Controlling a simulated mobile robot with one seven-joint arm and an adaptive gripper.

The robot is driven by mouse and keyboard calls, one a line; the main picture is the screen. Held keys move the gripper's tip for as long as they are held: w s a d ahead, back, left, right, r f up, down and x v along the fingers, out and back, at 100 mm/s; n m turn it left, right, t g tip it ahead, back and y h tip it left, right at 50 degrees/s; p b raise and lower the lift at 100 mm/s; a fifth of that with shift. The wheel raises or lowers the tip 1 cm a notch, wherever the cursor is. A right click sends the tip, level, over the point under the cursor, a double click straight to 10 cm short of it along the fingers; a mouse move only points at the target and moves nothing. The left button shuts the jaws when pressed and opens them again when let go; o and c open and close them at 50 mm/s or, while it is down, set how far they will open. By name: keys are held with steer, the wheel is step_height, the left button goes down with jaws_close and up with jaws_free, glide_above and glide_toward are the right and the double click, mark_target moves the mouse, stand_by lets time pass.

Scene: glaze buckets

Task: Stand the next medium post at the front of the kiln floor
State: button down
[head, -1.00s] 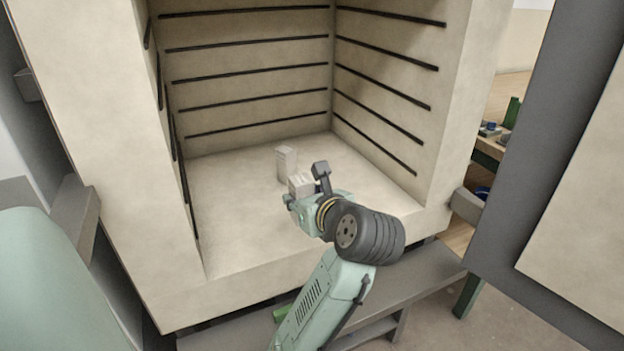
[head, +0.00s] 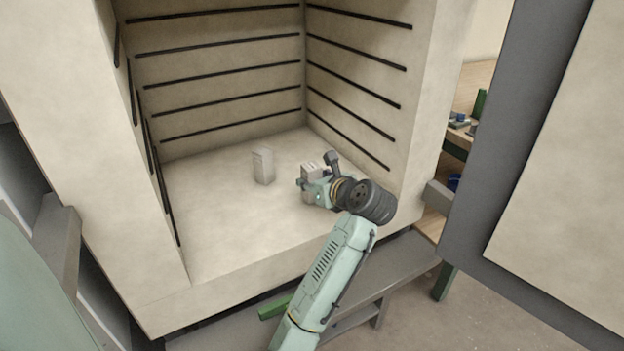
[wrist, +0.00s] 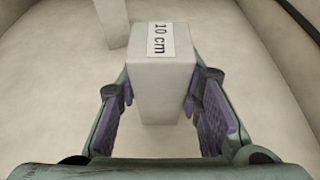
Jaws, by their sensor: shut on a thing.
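My gripper (head: 311,186) is inside the kiln, low over the right part of the kiln floor (head: 225,225). In the wrist view my gripper (wrist: 160,100) is shut on a pale square post (wrist: 165,75) with a "10 cm" label on its top end. The post looks upright between the purple pads; I cannot tell whether its foot touches the floor. In the head view the held post (head: 308,172) is partly hidden by the gripper. Another pale post (head: 263,166) stands upright on the floor, left of the gripper; its lower part shows in the wrist view (wrist: 112,22).
The kiln walls carry dark horizontal slots; the right wall (head: 345,95) is close to my arm. The front edge (head: 240,280) of the floor is clear at left. The open kiln door (head: 540,150) is at right, with a workbench behind it.

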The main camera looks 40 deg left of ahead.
steer(key=shift+f, duration=0.2)
steer(key=c, duration=1.1)
jaws_free()
